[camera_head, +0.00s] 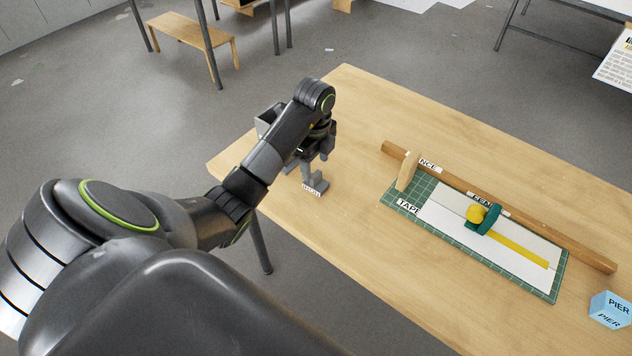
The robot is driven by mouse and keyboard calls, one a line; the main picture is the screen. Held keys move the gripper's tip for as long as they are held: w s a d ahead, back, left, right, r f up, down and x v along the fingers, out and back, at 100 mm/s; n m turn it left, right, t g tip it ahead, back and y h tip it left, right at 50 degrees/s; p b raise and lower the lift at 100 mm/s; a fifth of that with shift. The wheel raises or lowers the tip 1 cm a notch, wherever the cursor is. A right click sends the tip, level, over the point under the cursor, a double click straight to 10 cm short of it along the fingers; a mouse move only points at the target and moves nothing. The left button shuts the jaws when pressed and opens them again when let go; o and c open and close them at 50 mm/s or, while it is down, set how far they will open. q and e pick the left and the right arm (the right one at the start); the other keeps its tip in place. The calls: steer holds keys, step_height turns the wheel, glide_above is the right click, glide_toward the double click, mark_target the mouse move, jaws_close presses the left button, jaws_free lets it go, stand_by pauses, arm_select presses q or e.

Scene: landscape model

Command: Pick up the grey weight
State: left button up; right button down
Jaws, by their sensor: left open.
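The grey weight (314,186) is a small grey piece with a white label on its front. It sits on the wooden table (350,235) near the table's left end. My left gripper (312,162) points down right over the weight, and its jaws are open. The fingers and the arm hide the weight's upper part, and I cannot tell whether the fingers touch it. My right gripper is out of view.
A green cutting mat (554,291) with white sheets, a yellow strip and a teal-and-yellow tool (483,217) lies to the right. A long wooden bar (560,240) runs behind it. A blue PIER cube (610,309) stands at the far right. Bare tabletop separates weight and mat.

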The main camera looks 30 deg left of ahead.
mark_target(316, 174)
arm_select(q)
step_height(316, 174, down, 3)
steer(key=b, duration=0.3)
steer(key=shift+w+f, duration=0.1)
steer(key=shift+f, duration=0.05)
steer(key=shift+d+f, duration=0.1)
steer(key=shift+f, duration=0.3)
steer(key=shift+f+p, duration=0.3)
steer(key=shift+f, duration=0.15)
steer(key=shift+c, duration=0.5)
jaws_close()
